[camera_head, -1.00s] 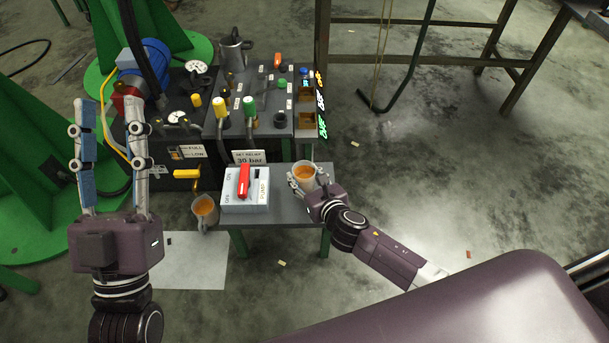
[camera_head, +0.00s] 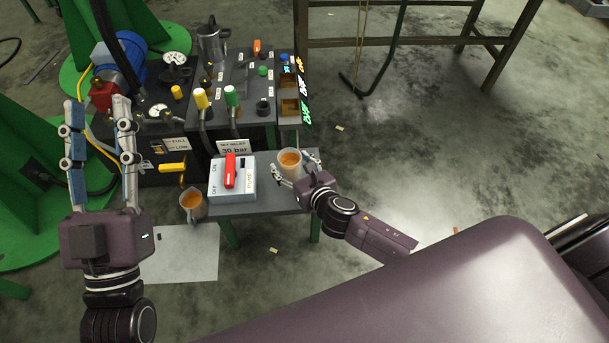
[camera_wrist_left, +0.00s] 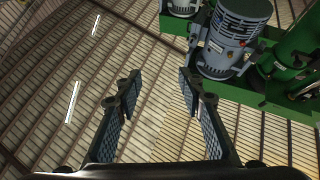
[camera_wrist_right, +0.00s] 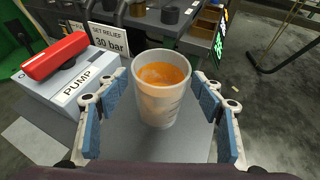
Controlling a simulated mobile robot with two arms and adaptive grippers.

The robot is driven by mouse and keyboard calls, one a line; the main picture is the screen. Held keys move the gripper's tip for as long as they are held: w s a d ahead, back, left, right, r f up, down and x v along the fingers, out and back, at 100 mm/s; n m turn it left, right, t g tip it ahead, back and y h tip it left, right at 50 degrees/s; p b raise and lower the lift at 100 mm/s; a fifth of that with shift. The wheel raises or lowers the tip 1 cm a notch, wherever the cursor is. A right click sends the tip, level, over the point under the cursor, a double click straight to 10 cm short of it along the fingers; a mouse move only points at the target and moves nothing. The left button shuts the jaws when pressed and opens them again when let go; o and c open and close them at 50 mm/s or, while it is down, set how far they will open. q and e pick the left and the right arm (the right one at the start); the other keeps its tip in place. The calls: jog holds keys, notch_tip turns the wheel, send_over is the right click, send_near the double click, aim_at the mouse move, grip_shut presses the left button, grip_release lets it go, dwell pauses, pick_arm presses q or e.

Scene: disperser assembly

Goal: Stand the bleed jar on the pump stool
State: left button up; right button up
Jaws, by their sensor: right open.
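A pale, translucent jar (camera_head: 290,162) of orange liquid stands upright on the grey pump stool (camera_head: 266,194), near its right end. My right gripper (camera_head: 295,168) is open, with one finger on each side of the jar. The right wrist view shows the jar (camera_wrist_right: 161,98) between the spread pads, with gaps on both sides. A second small jug (camera_head: 193,204) of orange liquid is at the stool's left end, below a yellow lever; what bears it is unclear. My left gripper (camera_head: 97,118) is open and empty, raised at the left, away from both.
A pump switch box (camera_head: 233,190) with a red lever sits on the stool, left of the jar. Behind is a control bench (camera_head: 245,75) with valves, gauges and a metal pot (camera_head: 212,42). Open floor lies to the right.

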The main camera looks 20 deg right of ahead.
jog(key=p+v, duration=0.1)
jog(key=v, duration=0.4)
jog(key=shift+w+r, duration=0.1)
jog(key=a+p+v, duration=0.1)
jog(key=p+v, duration=0.1)
jog(key=v, duration=0.3)
pick_arm(q)
notch_tip(320, 180, down, 16)
jog(key=w+a+g+y, duration=0.1)
jog(key=w+g+y, duration=0.1)
jog(key=g, duration=0.6)
jog(key=shift+w+a+y, duration=0.2)
jog(key=shift+w+y, duration=0.2)
jog(key=shift+w, duration=0.05)
pick_arm(e)
jog(key=s+a+r+m+t+y, duration=0.1)
jog(key=r+m, duration=1)
jog(key=m, duration=0.6)
jog(key=s+a+r+m+t+y, duration=0.1)
jog(key=a+r+m, duration=0.1)
jog(key=r+m, duration=0.9)
jog(key=m, duration=0.6)
jog(key=shift+s+a+r+m, duration=0.2)
jog(key=shift+s+r+m, duration=0.05)
jog(key=shift+s+m, duration=0.1)
